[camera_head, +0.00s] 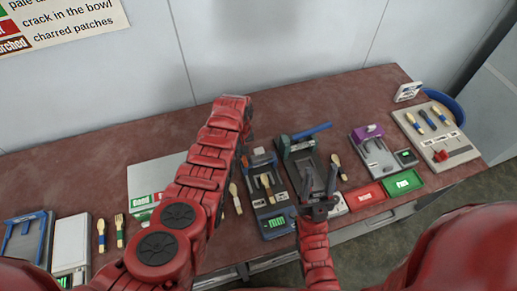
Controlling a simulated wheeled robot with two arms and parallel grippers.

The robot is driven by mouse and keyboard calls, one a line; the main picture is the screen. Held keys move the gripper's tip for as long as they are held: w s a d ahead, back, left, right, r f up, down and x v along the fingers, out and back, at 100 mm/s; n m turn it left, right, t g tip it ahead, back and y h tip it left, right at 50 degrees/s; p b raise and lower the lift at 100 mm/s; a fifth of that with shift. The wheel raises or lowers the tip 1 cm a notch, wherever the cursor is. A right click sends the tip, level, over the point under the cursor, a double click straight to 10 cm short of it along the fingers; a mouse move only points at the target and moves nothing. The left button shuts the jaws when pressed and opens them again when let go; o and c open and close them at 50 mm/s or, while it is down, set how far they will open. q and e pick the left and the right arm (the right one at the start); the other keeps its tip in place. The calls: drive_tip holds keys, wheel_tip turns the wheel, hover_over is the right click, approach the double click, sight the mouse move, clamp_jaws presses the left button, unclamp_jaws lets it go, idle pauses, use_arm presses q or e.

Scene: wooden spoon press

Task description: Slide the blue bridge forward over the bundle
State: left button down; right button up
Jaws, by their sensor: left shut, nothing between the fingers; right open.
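A blue arch-shaped frame (44,236), which looks like the bridge, stands over a grey tray at the far left of the table. I cannot make out a bundle under or beside it. My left gripper (244,150) is mostly hidden behind its own red arm, near the middle of the table and well to the right of the blue frame. It is shut and holds nothing. My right gripper (320,181) is open and empty, its two dark fingers pointing away over the front of the grey press station. It is far from the blue frame.
A white box (72,240) and wooden spoons (101,235) lie beside the blue frame. Presses with a blue bar (312,131), a purple-topped device (367,132), red (365,195) and green (403,183) trays, and a spoon board (462,148) fill the right. The back strip is clear.

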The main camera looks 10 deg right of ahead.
use_arm(q)
drive_tip(key=shift+s+d+r+p, duration=0.1)
drive_tip(key=shift+s+d+p, duration=0.1)
drive_tip(key=shift+s+p, duration=1)
drive_tip(key=shift+s+d+p, duration=0.2)
drive_tip(key=shift+s+p, duration=0.55)
drive_tip(key=shift+p, duration=0.55)
drive_tip(key=shift+s, duration=0.15)
drive_tip(key=shift+s+d, duration=0.15)
drive_tip(key=shift+s, duration=0.5)
drive_tip(key=shift+s+d, duration=0.15)
drive_tip(key=shift+s, duration=0.5)
drive_tip(key=shift+w+a+b, duration=0.1)
drive_tip(key=shift+w+b, duration=0.5)
drive_tip(key=shift+b, duration=0.25)
drive_tip(key=shift+r+p, duration=0.5)
drive_tip(key=shift+r, duration=0.45)
wheel_tip(320, 180, up, 5)
hover_over(246, 162)
drive_tip(key=s, duration=0.2)
drive_tip(key=shift+w+p, duration=0.2)
drive_tip(key=shift+p, duration=0.2)
drive_tip(key=shift+s+f, duration=0.1)
